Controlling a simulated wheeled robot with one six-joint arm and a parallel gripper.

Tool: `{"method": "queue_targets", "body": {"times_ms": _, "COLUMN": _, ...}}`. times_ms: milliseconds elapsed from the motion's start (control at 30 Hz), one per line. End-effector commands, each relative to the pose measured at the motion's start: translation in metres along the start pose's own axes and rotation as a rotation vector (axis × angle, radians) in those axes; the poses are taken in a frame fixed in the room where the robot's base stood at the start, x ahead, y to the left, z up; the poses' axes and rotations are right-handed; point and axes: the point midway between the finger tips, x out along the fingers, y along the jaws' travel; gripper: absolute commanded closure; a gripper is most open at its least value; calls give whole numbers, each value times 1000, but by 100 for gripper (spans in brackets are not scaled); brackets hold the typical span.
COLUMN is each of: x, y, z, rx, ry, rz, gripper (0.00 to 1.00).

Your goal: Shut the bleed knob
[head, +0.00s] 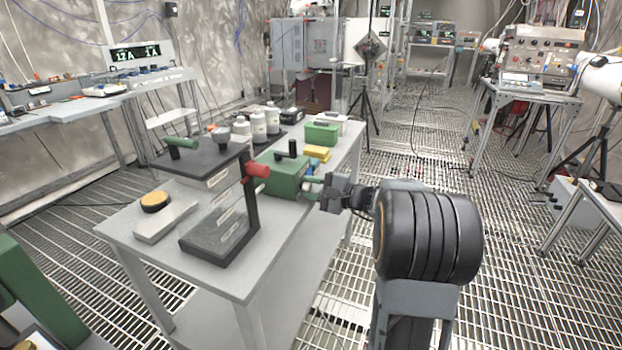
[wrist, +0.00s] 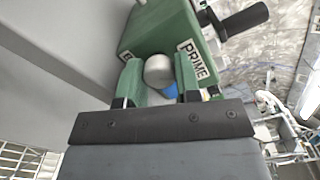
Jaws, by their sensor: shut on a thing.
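The green pump box (head: 287,175) stands on the grey table, with a black handle on top. In the wrist view the box (wrist: 150,32) fills the upper middle, with a PRIME label beside its black handle (wrist: 245,20). A second label at the left is mostly hidden. The bleed knob (wrist: 158,70), a rounded silver end, sticks out of the box face. My gripper (wrist: 158,77) has a green finger on either side of it and is shut on it. A bit of blue shows below the knob. In the head view my gripper (head: 320,190) reaches the box's right side, hiding the knob.
A red-handled valve (head: 257,170) on a black post stands left of the box. A black stand (head: 215,232), a yellow-topped pad (head: 155,202), white bottles (head: 258,127) and a small green case (head: 321,134) share the table (head: 240,285). The grated floor right of the table is open.

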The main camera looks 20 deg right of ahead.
Motion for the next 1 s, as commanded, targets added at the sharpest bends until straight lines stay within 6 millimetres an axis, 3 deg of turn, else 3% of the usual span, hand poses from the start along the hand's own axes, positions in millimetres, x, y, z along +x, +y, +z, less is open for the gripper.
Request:
{"method": "queue_targets", "body": {"times_ms": 600, "x": 0, "y": -4, "z": 2, "rx": 585, "ry": 1, "rz": 1, "gripper": 92}}
{"method": "queue_targets", "body": {"times_ms": 1000, "x": 0, "y": -1, "z": 2, "rx": 869, "ry": 1, "rz": 2, "gripper": 92}}
